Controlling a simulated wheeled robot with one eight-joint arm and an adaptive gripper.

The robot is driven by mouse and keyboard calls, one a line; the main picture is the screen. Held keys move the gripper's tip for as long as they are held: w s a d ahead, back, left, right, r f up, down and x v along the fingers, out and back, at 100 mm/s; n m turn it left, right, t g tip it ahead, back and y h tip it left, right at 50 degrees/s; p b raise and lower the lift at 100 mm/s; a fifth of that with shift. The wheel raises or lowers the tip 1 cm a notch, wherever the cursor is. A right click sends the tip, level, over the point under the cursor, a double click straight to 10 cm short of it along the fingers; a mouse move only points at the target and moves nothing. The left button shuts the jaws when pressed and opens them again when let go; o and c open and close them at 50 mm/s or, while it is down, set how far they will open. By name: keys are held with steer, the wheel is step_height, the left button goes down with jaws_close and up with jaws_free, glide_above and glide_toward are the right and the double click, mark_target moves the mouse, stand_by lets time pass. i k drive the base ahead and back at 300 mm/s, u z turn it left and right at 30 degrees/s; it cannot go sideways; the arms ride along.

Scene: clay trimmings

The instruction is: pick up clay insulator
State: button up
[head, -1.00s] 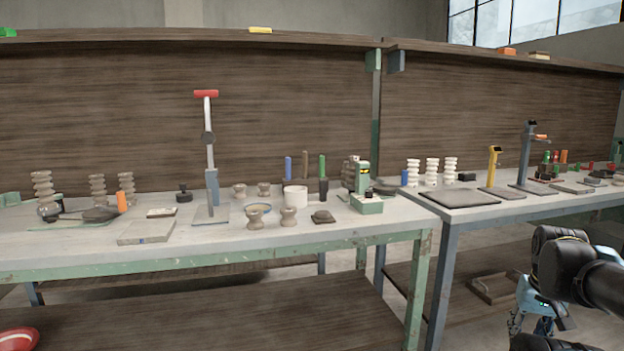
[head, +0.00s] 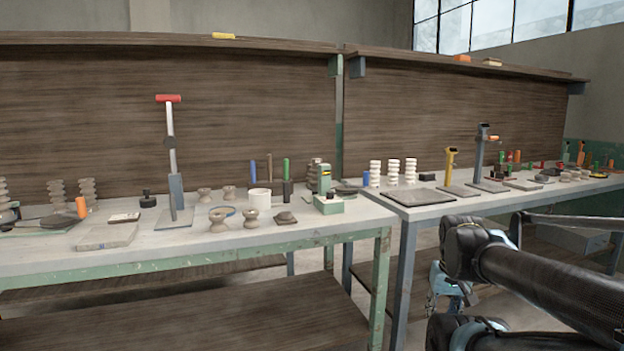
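Several ribbed insulator-like pieces stand on the benches, and I cannot tell which one the task names. Grey-brown ribbed stacks (head: 57,194) stand at the left end of the left bench. White ribbed stacks (head: 393,172) stand at the left of the right bench. Small grey-brown spool shapes (head: 250,217) stand mid-bench on the left bench. A darker ribbed stack (head: 313,175) is partly hidden behind a green device. My gripper (head: 446,296) hangs low in front of the right bench, far from all of them. It is small and partly covered by my arm, so its fingers are unclear.
The left bench (head: 200,252) also holds a red-handled stand (head: 171,150), a white cup (head: 260,199) and the green device (head: 328,203). The right bench (head: 470,205) holds a dark flat plate (head: 418,197) and upright stands. A shelf runs above both.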

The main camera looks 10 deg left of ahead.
mark_target(313, 182)
steer(key=i, duration=0.95)
steer(key=z, duration=0.05)
